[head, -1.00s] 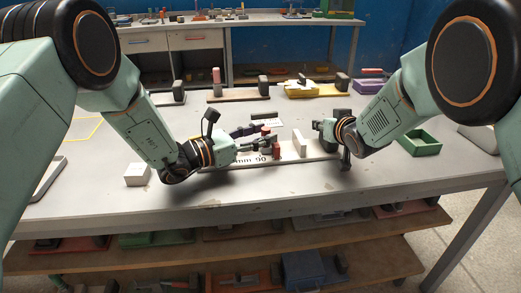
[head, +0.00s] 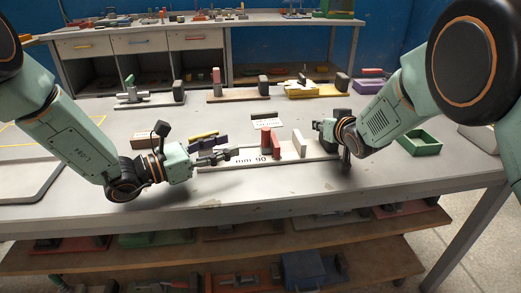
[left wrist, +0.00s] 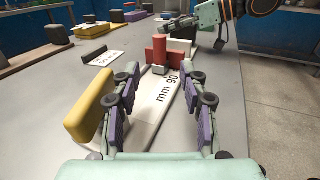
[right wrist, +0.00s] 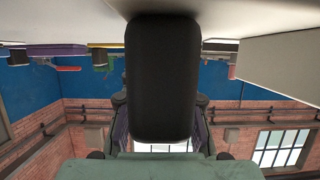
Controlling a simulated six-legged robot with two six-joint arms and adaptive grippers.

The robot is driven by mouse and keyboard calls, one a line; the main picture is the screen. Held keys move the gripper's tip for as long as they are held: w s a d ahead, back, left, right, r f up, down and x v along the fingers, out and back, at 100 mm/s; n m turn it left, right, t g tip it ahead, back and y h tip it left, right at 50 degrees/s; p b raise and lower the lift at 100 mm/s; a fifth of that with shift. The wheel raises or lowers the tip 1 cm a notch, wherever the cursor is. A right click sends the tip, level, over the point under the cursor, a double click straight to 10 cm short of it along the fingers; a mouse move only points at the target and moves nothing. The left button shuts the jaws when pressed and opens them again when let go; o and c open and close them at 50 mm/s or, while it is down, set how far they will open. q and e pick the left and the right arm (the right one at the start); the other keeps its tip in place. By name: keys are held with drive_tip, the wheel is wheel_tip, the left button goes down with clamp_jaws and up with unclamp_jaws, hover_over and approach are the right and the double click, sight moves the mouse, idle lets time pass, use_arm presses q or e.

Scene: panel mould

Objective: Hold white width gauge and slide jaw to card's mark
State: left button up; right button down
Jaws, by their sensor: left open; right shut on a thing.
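The white width gauge (head: 215,166) lies on the table, with "mm 90" printed on its base. Red blocks (head: 276,150) and a white upright plate (head: 299,144) stand on it; in the left wrist view the red blocks (left wrist: 179,51) are ahead. My right gripper (head: 338,138) is shut on a dark rounded block (right wrist: 162,80) at the gauge's right end. My left gripper (head: 228,154) is open and empty at the gauge's left part, short of the red blocks; its fingers (left wrist: 163,78) are apart. The card (head: 267,123) lies behind; its writing is too small to read.
A yellow block (left wrist: 90,105) stands close beside my left fingers. A green open tray (head: 420,144) sits to the right. The front strip of table is clear.

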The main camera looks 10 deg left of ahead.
drive_tip(key=c, duration=0.9)
unclamp_jaws()
drive_tip(key=shift+c, duration=0.2)
drive_tip(key=shift+s, duration=0.1)
